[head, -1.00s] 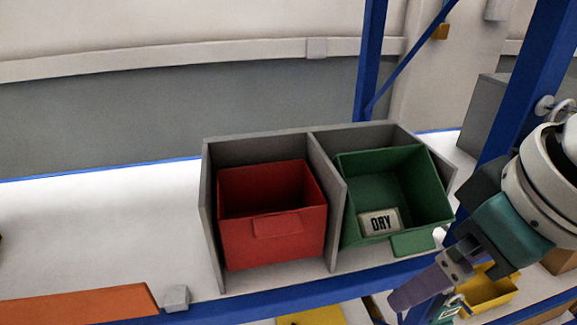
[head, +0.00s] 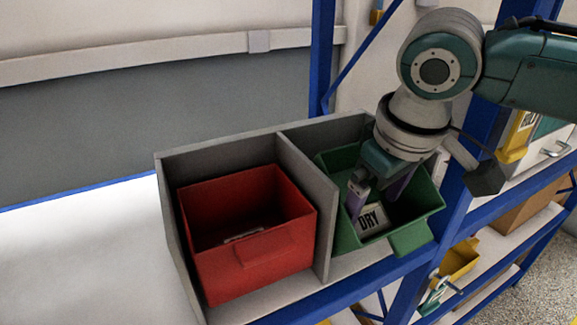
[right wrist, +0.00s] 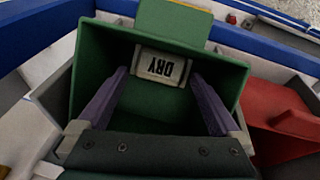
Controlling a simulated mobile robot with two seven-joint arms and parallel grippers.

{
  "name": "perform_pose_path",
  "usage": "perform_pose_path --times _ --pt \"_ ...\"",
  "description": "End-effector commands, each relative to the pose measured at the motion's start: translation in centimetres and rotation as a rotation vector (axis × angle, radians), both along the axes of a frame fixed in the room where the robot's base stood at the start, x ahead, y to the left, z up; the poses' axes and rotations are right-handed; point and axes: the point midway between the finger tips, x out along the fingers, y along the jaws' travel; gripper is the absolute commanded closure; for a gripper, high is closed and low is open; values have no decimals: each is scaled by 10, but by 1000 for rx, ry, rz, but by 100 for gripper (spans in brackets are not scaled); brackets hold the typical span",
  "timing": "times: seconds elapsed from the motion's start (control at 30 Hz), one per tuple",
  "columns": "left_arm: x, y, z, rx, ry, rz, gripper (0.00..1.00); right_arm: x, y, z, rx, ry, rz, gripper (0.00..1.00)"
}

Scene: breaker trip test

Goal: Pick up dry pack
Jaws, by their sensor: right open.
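The dry pack (head: 373,218) is a small pale block with "DRY" in dark letters, lying in the green bin (head: 411,235). My right gripper (head: 378,194) reaches down into the green bin from above, its purple fingers apart. In the right wrist view the dry pack (right wrist: 160,66) lies beyond and between the two open fingertips (right wrist: 158,78), near the bin's wall by the green tab. I cannot tell whether a finger touches it. My left gripper is out of view.
A red bin (head: 252,262) stands left of the green one, with a pale item inside. A grey divider (head: 318,200) separates them. A blue shelf post (head: 322,60) rises behind. White shelf surface (head: 80,235) at left is clear.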

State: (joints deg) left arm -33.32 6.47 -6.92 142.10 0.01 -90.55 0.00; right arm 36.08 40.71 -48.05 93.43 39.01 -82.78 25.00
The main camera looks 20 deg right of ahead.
Motion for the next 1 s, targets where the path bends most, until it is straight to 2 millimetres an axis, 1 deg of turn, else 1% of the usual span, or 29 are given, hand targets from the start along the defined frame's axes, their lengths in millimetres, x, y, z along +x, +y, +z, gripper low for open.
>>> perform_pose_path --times 0.1,0.2,0.43,0.47,0.9,1.0 --pt "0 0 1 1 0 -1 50 4 -1 -15 0 2 0 0" --pt "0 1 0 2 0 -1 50 6 -2 -22 -1 0 2 0" --pt "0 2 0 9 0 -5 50 6 -2 -23 -2 -1 3 0" --pt "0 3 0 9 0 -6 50 6 -2 -23 -1 -1 2 2" --pt "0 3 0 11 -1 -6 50 6 -2 -23 -1 -1 2 52" --pt "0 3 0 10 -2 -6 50 6 -2 -23 -1 -1 2 62"
